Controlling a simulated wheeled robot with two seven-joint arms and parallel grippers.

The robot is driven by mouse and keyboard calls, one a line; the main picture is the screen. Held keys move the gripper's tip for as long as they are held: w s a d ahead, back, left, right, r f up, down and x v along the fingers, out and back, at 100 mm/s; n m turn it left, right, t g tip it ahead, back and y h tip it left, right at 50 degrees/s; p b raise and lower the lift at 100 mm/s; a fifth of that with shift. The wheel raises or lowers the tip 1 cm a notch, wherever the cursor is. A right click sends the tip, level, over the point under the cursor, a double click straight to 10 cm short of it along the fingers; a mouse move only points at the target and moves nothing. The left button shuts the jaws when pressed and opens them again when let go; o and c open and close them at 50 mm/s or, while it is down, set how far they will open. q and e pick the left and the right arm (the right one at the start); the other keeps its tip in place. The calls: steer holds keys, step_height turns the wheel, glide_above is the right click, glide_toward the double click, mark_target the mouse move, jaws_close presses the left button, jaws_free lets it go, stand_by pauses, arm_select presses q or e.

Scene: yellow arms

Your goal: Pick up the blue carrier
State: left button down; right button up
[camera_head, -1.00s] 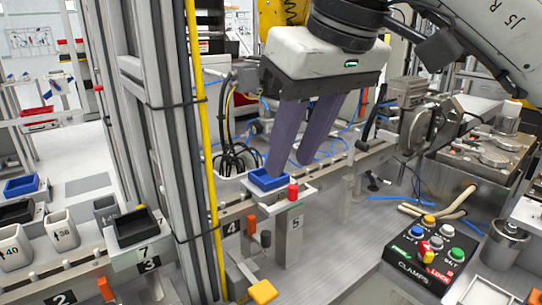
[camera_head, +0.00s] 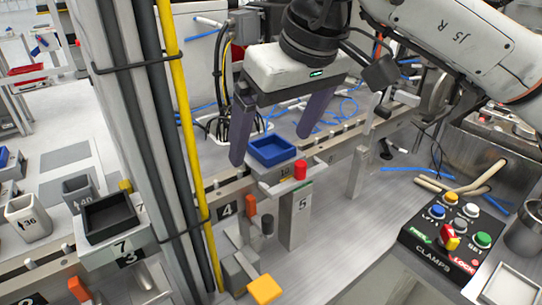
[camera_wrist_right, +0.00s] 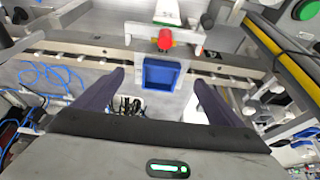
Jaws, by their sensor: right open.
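The blue carrier (camera_head: 272,151) is a small open square tray. In the right wrist view the carrier (camera_wrist_right: 162,74) lies between and beyond the open fingertips (camera_wrist_right: 160,82). The gripper holds nothing. Whether the fingers touch the carrier cannot be told from the head view; in the wrist view they look apart. My left gripper is not in view.
A yellow pole (camera_head: 184,120) and grey column rise on the left. A black tray (camera_head: 110,217) sits at station 7. The CLAMPS button box (camera_head: 445,238) is at right, with bare metal bench before it.

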steer(key=shift+w+a+f, duration=0.1)
steer(key=shift+w+f, duration=0.1)
steer(key=shift+f, duration=0.25)
steer(key=c, duration=1.3)
steer(key=shift+c, duration=0.4)
steer(key=shift+r, duration=0.15)
